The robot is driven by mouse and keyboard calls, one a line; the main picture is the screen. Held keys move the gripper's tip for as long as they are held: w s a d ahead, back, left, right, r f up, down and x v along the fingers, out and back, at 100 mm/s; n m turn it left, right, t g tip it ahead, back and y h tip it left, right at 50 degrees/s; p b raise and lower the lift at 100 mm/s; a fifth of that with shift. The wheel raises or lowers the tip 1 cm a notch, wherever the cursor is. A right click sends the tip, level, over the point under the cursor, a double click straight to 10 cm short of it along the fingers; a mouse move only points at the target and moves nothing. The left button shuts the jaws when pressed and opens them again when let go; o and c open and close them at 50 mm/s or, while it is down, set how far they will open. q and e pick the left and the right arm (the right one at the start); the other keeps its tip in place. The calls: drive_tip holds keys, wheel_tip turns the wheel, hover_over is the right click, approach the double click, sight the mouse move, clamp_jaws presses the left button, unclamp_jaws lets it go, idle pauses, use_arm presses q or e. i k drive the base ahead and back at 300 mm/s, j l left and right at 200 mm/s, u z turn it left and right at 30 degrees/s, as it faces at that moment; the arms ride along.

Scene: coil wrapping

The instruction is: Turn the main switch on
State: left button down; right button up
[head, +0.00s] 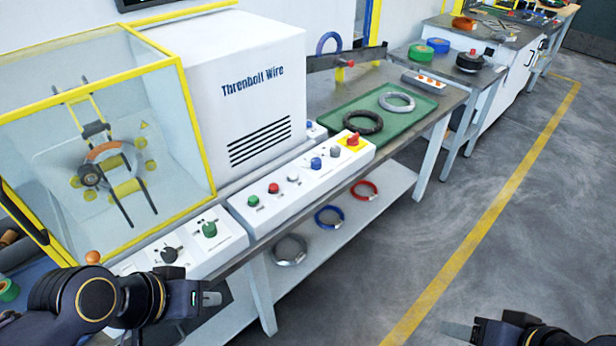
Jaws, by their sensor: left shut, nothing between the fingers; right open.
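The main switch (353,141) looks like a red rotary knob on a yellow plate, at the far right end of the long white control panel (300,194). Which position the knob is in is too small to tell. My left gripper (212,299) is shut and empty at the lower left, in front of the near panel and well away from the switch. My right gripper (452,330) is open at the lower right, over the floor and far from the switch; only its tip and wrist show at the frame edge.
Green, red, blue and grey controls line the panel. A yellow-framed clear guard (205,130) encloses the wrapping ring at left, beside the white machine housing (240,85). A green tray (425,109) holds two coils. More coils lie on the lower shelf (375,205). The floor at right is clear.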

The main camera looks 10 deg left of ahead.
sight(352, 141)
drive_tip(key=i+l+u, duration=0.25)
drive_tip(key=i+l, duration=0.25)
drive_tip(key=i, duration=0.2)
drive_tip(key=i+l+u, duration=0.3)
drive_tip(key=i+l, duration=0.3)
